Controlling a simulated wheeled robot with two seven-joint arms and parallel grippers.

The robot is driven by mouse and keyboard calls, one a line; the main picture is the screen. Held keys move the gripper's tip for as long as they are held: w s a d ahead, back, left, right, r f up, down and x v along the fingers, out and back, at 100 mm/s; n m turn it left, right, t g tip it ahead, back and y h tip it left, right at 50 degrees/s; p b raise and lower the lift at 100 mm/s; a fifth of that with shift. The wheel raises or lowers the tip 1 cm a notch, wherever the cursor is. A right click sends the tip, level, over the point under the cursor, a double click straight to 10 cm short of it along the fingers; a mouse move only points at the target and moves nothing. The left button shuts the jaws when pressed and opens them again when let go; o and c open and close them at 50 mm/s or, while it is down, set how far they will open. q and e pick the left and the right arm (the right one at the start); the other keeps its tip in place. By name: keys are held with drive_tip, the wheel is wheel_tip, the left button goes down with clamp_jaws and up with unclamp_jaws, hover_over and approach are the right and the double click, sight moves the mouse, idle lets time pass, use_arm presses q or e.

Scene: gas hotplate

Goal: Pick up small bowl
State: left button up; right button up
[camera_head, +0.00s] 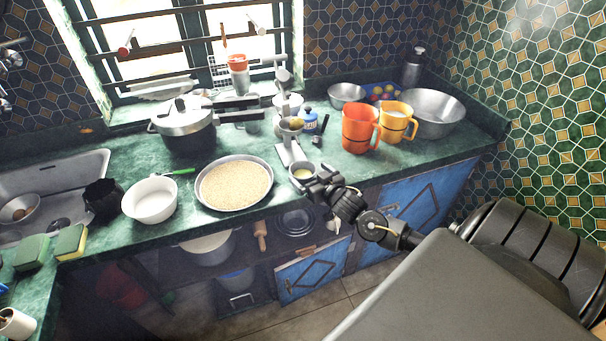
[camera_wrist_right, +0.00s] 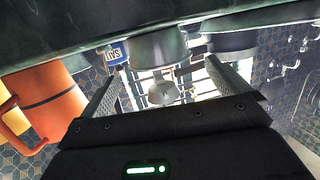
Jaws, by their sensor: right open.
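The small bowl (camera_head: 303,173) is a small metal bowl with pale yellowish contents, standing near the front edge of the green counter. My right gripper (camera_head: 317,183) is just in front and to the right of it in the head view, and partly covers its near side. In the right wrist view, which is upside down, the small bowl (camera_wrist_right: 157,47) shows beyond and between the two open fingers (camera_wrist_right: 168,80). The fingers are empty; whether they touch the bowl cannot be told. My left gripper is not in view.
A wide pan of grain (camera_head: 234,184) and a white bowl (camera_head: 150,200) stand to the left. An orange jug (camera_head: 358,129) and a yellow jug (camera_head: 397,123) stand to the right. Blue cabinet doors (camera_head: 313,270) are below.

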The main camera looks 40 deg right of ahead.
sight(297, 164)
drive_tip(key=p+x, duration=0.1)
drive_tip(key=x, duration=0.4)
drive_tip(key=shift+w+f, duration=0.1)
drive_tip(key=shift+f, duration=0.1)
drive_tip(key=c, duration=1)
